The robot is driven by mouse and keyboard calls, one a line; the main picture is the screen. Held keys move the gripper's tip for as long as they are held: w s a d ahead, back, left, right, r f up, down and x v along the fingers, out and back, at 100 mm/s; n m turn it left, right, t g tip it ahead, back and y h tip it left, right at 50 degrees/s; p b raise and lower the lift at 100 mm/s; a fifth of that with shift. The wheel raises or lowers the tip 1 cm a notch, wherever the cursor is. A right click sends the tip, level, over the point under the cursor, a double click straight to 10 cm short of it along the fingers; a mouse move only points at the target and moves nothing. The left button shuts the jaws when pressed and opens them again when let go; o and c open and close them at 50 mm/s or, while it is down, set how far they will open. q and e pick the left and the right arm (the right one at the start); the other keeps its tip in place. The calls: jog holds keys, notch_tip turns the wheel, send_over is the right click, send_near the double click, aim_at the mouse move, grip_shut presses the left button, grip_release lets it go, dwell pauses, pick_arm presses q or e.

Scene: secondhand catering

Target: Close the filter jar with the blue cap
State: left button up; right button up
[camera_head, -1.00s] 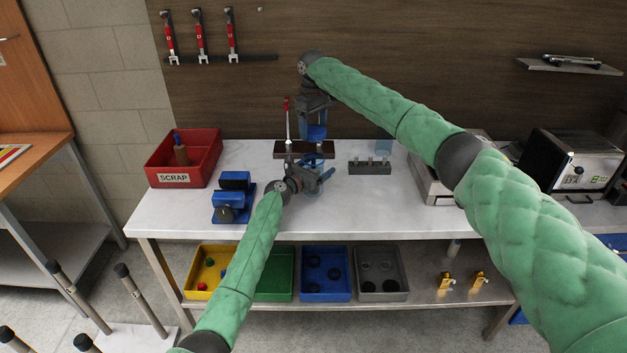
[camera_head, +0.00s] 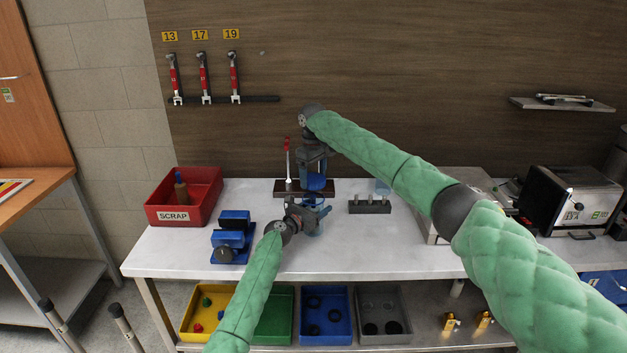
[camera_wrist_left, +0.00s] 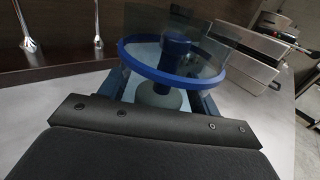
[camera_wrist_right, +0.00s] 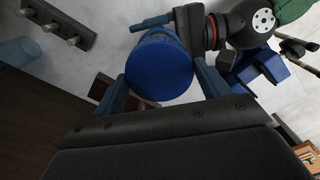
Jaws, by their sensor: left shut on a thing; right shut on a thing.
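My right gripper (camera_head: 314,176) is shut on the blue cap (camera_head: 315,183) and holds it right above the filter jar (camera_head: 313,226). In the right wrist view the round cap (camera_wrist_right: 160,70) sits between the fingers and hides the jar. My left gripper (camera_head: 310,214) is shut on the jar, which stands upright on the table. In the left wrist view the jar is clear, with a blue ring (camera_wrist_left: 150,70) and a dark blue part inside above a pale base. A small gap seems to separate cap and jar; contact is hard to tell.
A red scrap bin (camera_head: 205,205) and a blue fixture (camera_head: 232,238) stand at the left of the white table (camera_head: 390,250). A grey peg block (camera_head: 369,206) and a clear blue-tinted cup (camera_head: 382,187) are right of the jar. A brown stand (camera_head: 284,187) is close behind.

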jog(key=shift+f, duration=0.9)
jog(key=shift+f, duration=0.15)
jog(key=shift+f, duration=0.75)
jog(key=shift+f, duration=0.55)
